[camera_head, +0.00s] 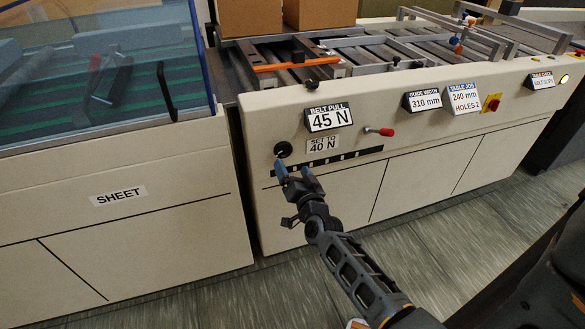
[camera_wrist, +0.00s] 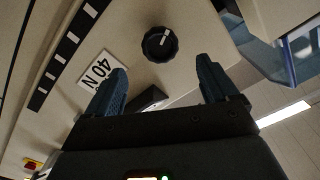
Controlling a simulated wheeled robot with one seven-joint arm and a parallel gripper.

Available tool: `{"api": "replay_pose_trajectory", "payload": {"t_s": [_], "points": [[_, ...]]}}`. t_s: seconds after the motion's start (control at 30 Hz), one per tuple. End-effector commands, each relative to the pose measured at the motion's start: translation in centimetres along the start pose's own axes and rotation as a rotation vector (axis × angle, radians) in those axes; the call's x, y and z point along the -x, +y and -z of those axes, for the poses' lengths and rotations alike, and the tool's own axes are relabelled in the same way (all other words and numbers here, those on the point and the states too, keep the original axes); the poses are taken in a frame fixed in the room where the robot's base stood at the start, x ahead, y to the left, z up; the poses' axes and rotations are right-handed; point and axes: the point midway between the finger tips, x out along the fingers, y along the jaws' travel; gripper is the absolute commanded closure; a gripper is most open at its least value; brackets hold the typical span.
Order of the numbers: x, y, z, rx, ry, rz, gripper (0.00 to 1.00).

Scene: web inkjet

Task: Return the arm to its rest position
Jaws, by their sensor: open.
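My gripper (camera_head: 294,174) is at the end of my outstretched arm, in front of the cream machine panel (camera_head: 262,125), close below a round black knob (camera_head: 283,149). In the wrist view my gripper (camera_wrist: 160,88) has its two blue fingers apart with nothing between them. The knob (camera_wrist: 160,44) shows beyond and between the fingertips, apart from them, with a white mark on its face. A "40 N" label (camera_wrist: 96,70) lies beside it.
A "BELT PULL 45 N" display (camera_head: 328,117) and a red-tipped lever (camera_head: 380,131) are on the panel. A roller table (camera_head: 380,50) runs along the top. A cabinet marked "SHEET" (camera_head: 120,196) stands at left. The floor (camera_head: 430,250) in front is clear.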

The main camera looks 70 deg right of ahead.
Motion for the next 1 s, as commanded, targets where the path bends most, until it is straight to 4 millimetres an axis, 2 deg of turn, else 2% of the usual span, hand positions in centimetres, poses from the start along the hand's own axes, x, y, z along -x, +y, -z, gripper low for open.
{"api": "replay_pose_trajectory", "payload": {"t_s": [0.43, 0.57, 0.67, 0.8, 1.0], "points": [[0.1, 0.0, -0.1, 0.001, -0.002, 0.001, 0.13], [2.1, -0.8, -0.9, 0.027, -0.028, 0.026, 0.13], [5.7, -2.1, -2.0, 0.076, -0.072, 0.074, 0.13], [12.5, -4.4, -3.0, 0.166, -0.150, 0.169, 0.13], [21.9, -7.2, -2.5, 0.293, -0.255, 0.315, 0.13]]}}
